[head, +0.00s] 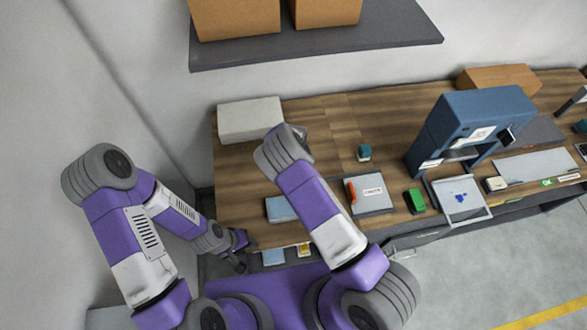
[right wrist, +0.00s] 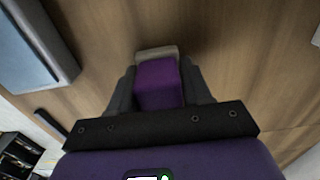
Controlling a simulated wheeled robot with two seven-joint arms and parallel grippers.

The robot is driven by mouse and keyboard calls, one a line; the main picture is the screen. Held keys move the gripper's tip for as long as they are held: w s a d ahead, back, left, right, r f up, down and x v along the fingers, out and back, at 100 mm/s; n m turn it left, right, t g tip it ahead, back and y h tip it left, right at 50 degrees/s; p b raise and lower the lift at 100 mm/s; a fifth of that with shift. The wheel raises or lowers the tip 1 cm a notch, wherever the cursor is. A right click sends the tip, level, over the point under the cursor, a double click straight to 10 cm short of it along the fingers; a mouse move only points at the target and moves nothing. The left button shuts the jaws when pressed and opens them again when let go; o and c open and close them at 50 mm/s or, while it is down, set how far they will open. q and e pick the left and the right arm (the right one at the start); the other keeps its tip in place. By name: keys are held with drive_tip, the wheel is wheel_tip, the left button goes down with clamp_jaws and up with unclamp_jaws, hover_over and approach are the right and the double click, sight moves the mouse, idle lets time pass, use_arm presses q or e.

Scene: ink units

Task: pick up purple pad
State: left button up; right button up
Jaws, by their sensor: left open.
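The purple pad (right wrist: 158,84) shows in the right wrist view as a purple block with a beige far end, over the wooden table. My right gripper (right wrist: 160,88) has its dark fingers on both sides of the pad, with no clear gap, and looks shut on it. I cannot tell whether the pad touches the table. In the head view the right arm's wrist hides the pad and most of this gripper. My left gripper (head: 242,257) is open and empty, low by the table's front left corner, away from the pad.
A white box (head: 250,119) stands at the back left of the table (head: 330,135). A light blue-topped block (head: 281,208), a tray with an orange item (head: 371,194), a green block (head: 415,201) and a blue machine (head: 480,115) stand nearby. A shelf (head: 400,25) overhangs the back.

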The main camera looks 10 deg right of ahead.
drive_tip(key=shift+c, duration=1.4)
drive_tip(key=shift+r, duration=0.1)
wheel_tip(320, 180, up, 28)
drive_tip(key=shift+b, duration=0.3)
